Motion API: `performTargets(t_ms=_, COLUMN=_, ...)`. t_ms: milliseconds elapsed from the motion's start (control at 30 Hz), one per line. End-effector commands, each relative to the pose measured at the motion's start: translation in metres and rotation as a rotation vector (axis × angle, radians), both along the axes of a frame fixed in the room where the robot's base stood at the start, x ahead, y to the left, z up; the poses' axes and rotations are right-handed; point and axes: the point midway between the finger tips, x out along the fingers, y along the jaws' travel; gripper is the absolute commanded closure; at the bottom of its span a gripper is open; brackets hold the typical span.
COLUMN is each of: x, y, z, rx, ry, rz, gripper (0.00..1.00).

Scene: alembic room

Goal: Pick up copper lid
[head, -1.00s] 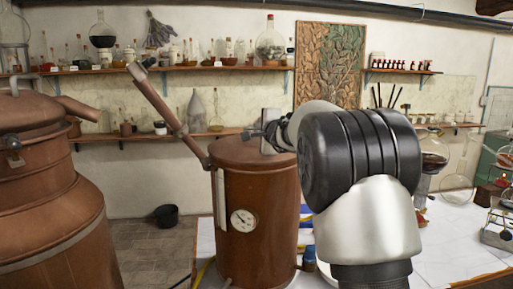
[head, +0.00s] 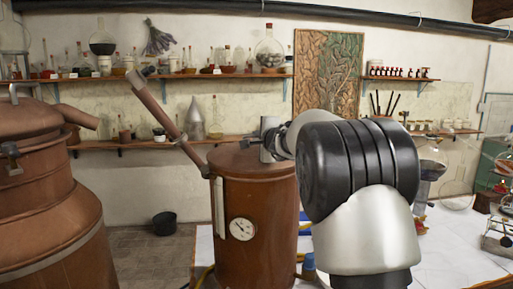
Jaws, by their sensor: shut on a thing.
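The fingertips are small and partly hidden by the wrist, so the exact contact is hard to see. The lid appears level on the vessel (head: 258,205); I cannot make out a gap.
A larger copper still (head: 45,210) stands at the left. Wall shelves (head: 200,74) hold several glass vessels and bottles. A white table (head: 450,255) with glassware extends to the right. A black bucket (head: 165,223) is on the floor behind.

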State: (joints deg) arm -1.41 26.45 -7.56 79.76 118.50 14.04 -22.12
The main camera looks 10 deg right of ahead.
Motion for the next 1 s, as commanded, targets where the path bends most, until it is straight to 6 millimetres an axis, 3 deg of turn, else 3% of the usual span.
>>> performTargets(t_ms=267, x=0.000, y=0.000, z=0.024, rx=0.000, ry=-0.006, rz=0.002, gripper=1.00)
performTargets(t_ms=500, x=0.000, y=-0.001, z=0.077, rx=-0.002, ry=-0.007, rz=0.001, gripper=1.00)
performTargets(t_ms=567, x=0.000, y=0.000, z=0.076, rx=-0.002, ry=-0.006, rz=0.003, gripper=1.00)
performTargets(t_ms=933, x=0.000, y=0.001, z=0.124, rx=-0.005, ry=-0.009, rz=0.000, gripper=1.00)
performTargets(t_ms=1000, x=0.000, y=0.002, z=0.143, rx=-0.005, ry=-0.012, rz=0.002, gripper=1.00)
